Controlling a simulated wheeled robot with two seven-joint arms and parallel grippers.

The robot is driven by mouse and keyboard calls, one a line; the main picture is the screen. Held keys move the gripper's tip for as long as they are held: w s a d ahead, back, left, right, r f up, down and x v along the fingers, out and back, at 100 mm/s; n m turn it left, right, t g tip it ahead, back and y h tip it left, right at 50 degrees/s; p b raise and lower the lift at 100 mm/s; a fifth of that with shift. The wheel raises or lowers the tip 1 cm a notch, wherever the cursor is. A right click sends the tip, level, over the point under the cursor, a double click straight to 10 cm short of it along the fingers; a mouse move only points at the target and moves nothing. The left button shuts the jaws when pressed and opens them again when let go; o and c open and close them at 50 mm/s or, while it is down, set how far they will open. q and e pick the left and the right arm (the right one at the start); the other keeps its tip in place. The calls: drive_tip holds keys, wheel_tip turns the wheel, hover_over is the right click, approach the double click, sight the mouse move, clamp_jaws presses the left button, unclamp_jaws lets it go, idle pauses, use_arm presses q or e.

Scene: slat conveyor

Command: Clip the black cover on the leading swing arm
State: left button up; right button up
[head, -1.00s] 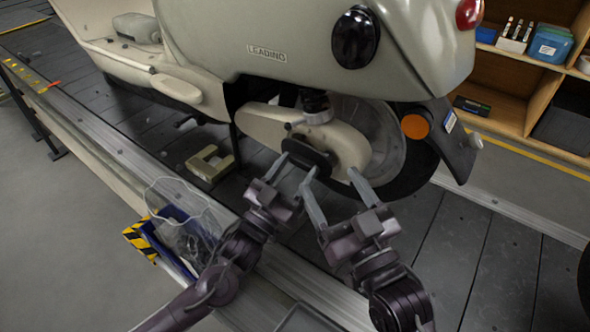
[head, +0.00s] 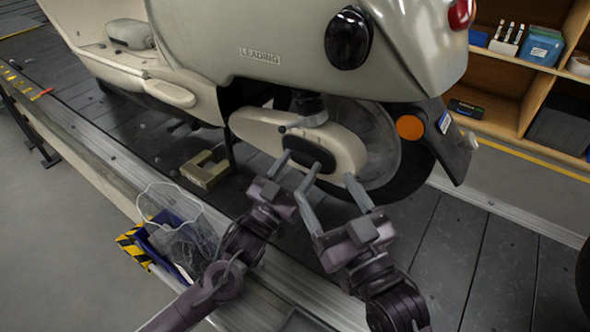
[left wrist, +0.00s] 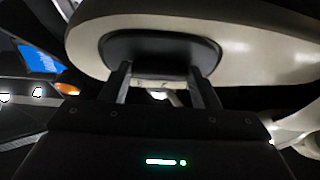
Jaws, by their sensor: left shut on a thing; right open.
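The black cover (head: 309,151) is a dark rounded oval lying over the face of the cream swing arm (head: 262,128) of the scooter marked LEADING. My left gripper (head: 302,159) is shut on the cover's edges. In the left wrist view the cover (left wrist: 160,48) sits between the two fingers (left wrist: 159,76), in front of the pale arm (left wrist: 255,50). Whether its back is fully seated is hidden. My right gripper (head: 323,185) is open and empty, just below and to the right of the left one, with its tips short of the swing arm.
The rear wheel (head: 385,150) is behind the swing arm. A beige block (head: 205,172) stands on the slat conveyor (head: 455,235). A blue bin (head: 163,250) with a clear bag and striped edge hangs at the near rail. Shelves (head: 500,120) stand at the back right.

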use_arm(q)
drive_tip(key=shift+w+d, duration=0.1)
idle(0.7)
drive_tip(key=o, duration=1)
drive_tip(key=shift+o, duration=0.2)
use_arm(e)
wheel_tip(320, 180, up, 4)
drive_tip(key=r+t+y, duration=0.1)
drive_tip(key=t, duration=0.1)
use_arm(q)
drive_tip(key=p+v, duration=0.1)
drive_tip(key=v, duration=0.6)
drive_tip(key=shift+s+a+f, duration=0.15)
drive_tip(key=shift+s+a, duration=0.05)
drive_tip(key=shift+s, duration=0.1)
use_arm(e)
wheel_tip(320, 180, down, 10)
drive_tip(key=g+h, duration=0.1)
drive_tip(key=g, duration=0.3)
drive_tip(key=shift+a+r+g+h, duration=0.15)
drive_tip(key=shift+a+g+h, duration=0.15)
drive_tip(key=shift+h, duration=0.1)
